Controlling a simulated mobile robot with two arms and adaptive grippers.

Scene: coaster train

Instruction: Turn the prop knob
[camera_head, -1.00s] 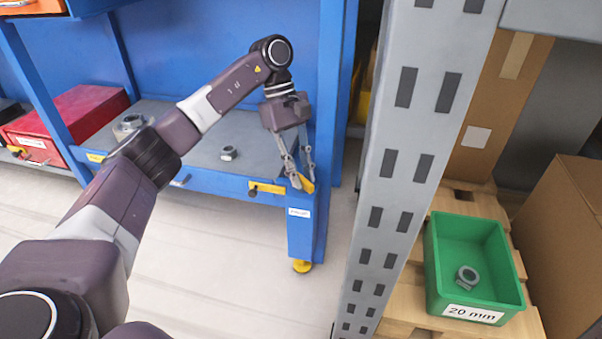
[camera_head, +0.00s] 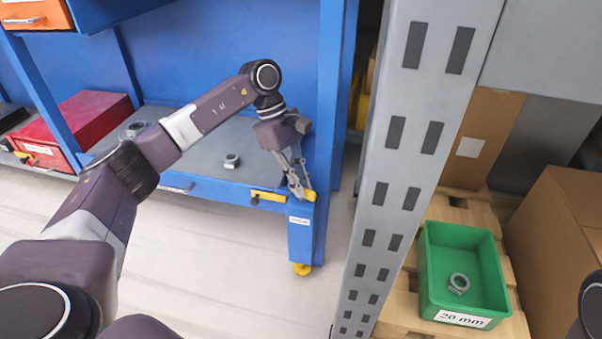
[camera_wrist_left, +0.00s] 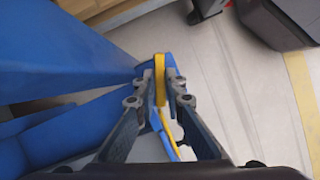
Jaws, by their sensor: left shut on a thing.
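The yellow knob (camera_head: 309,196) sits on the front corner of the blue bench (camera_head: 303,235), at the top of its right front leg. My left gripper (camera_head: 299,190) reaches down to it from above and is shut on it. In the left wrist view the yellow knob (camera_wrist_left: 160,80) appears as a narrow upright bar between the two fingertips of my left gripper (camera_wrist_left: 160,97), one on each side. The fingers partly hide the knob in the head view. My right gripper is not in view.
A grey slotted upright (camera_head: 395,170) stands right of the bench. Beyond it, a green bin (camera_head: 430,262) holds a nut (camera_head: 459,283) on a wooden pallet. Another nut (camera_head: 232,161) lies on the bench shelf. A red box (camera_head: 85,125) stands left. The floor in front is clear.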

